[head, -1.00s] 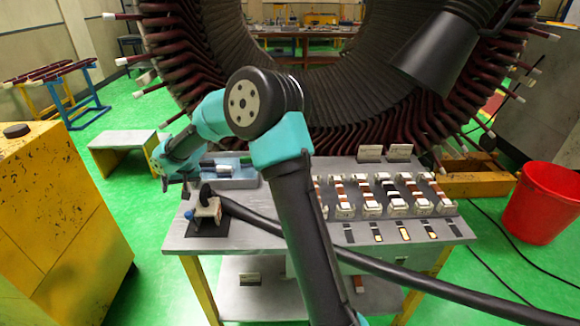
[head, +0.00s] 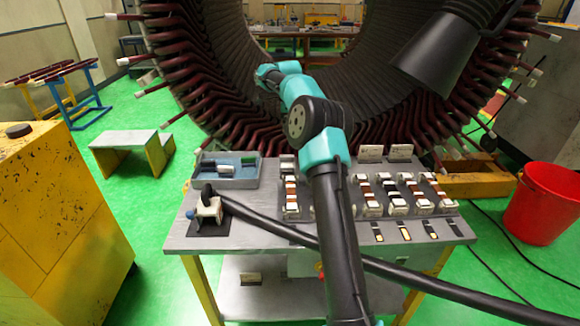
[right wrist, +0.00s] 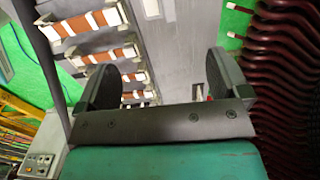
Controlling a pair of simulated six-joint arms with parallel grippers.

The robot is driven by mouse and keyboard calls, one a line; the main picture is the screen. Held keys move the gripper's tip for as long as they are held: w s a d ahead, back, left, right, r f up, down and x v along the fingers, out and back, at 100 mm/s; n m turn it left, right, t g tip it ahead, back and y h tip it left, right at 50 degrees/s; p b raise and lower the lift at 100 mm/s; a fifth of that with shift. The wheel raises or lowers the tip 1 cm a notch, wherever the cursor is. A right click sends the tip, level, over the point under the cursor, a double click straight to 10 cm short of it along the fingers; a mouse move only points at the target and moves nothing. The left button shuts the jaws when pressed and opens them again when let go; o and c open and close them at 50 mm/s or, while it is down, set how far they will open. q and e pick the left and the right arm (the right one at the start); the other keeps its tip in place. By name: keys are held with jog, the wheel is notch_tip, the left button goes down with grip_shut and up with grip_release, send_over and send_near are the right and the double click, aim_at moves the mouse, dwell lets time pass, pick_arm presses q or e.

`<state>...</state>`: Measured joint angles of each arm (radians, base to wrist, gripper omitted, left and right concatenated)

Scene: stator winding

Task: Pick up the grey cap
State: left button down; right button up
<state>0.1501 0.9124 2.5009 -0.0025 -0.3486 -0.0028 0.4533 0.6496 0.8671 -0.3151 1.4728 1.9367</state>
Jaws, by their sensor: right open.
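I cannot tell for sure which piece is the grey cap. A blue-grey tray (head: 243,181) at the table's back left holds small dark, pale and green pieces; the pale piece (head: 226,169) lies near its middle. My right gripper (head: 264,76) is raised in front of the stator, above and beyond the tray; its fingers are hard to make out there. In the right wrist view my right gripper (right wrist: 162,60) is open, its two dark fingers wide apart with nothing held between them. My left gripper is not in view.
A rack of white and brown pieces (head: 396,200) stands on the right of the table (head: 270,232). A black hose (head: 265,222) crosses the table from a small fixture (head: 209,210). The large stator (head: 240,115) rises behind. My arm hides part of the rack.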

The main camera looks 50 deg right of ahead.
send_over(287, 164)
jog(key=f, duration=1.2)
jog(key=shift+d+f, duration=0.15)
jog(key=shift+d, duration=0.15)
jog(key=shift+a+f, duration=0.15)
jog(key=shift+f, duration=1.15)
jog(key=shift+a+f, duration=0.1)
jog(key=shift+f, duration=1.2)
jog(key=shift+c, duration=0.2)
jog(key=c, duration=1)
